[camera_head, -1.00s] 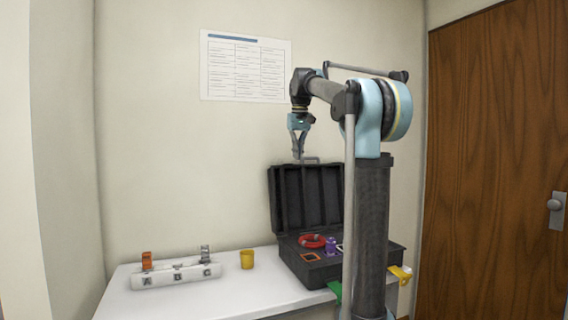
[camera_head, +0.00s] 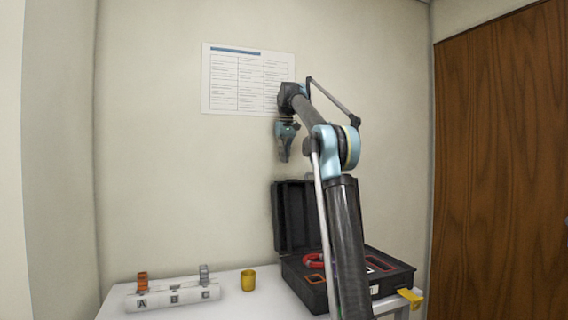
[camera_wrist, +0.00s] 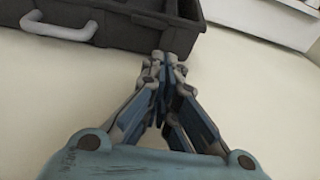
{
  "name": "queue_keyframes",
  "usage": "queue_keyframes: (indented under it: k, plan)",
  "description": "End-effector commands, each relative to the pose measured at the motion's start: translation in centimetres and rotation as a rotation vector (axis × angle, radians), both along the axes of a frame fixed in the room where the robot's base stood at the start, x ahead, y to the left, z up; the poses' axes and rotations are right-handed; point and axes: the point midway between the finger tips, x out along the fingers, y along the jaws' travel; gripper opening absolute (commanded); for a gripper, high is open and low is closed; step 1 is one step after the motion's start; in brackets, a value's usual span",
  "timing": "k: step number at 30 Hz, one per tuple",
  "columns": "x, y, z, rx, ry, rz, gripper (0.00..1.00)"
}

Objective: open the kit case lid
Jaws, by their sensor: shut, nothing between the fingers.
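The black kit case (camera_head: 305,283) stands on the table with its lid (camera_head: 288,218) raised upright at the back, against or near the wall. My arm hides part of the lid and the case's interior. The lid's edge also shows in the wrist view (camera_wrist: 112,28), with a pale handle (camera_wrist: 58,28) at upper left. My gripper (camera_head: 284,157) is shut and empty, above the lid and apart from it. Its closed fingertips (camera_wrist: 168,60) point toward the lid's edge in the wrist view.
A white rack (camera_head: 172,296) marked with letters holds an orange piece (camera_head: 142,282) and a grey piece (camera_head: 204,275). A yellow cup (camera_head: 248,280) stands between rack and case. A red ring (camera_head: 314,261) lies in the case. A wooden door (camera_head: 500,170) is at right.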

Motion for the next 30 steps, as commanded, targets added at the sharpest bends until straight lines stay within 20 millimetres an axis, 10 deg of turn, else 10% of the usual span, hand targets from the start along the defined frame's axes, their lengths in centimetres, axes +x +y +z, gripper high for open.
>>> queue_keyframes:
  k: [16, 30]
  plan:
    - [0.8, -0.1, -7.0, 0.0, -0.001, -0.004, 0.0]
    - [1.0, -0.1, -8.2, 0.0, -0.001, -0.004, 0.0]
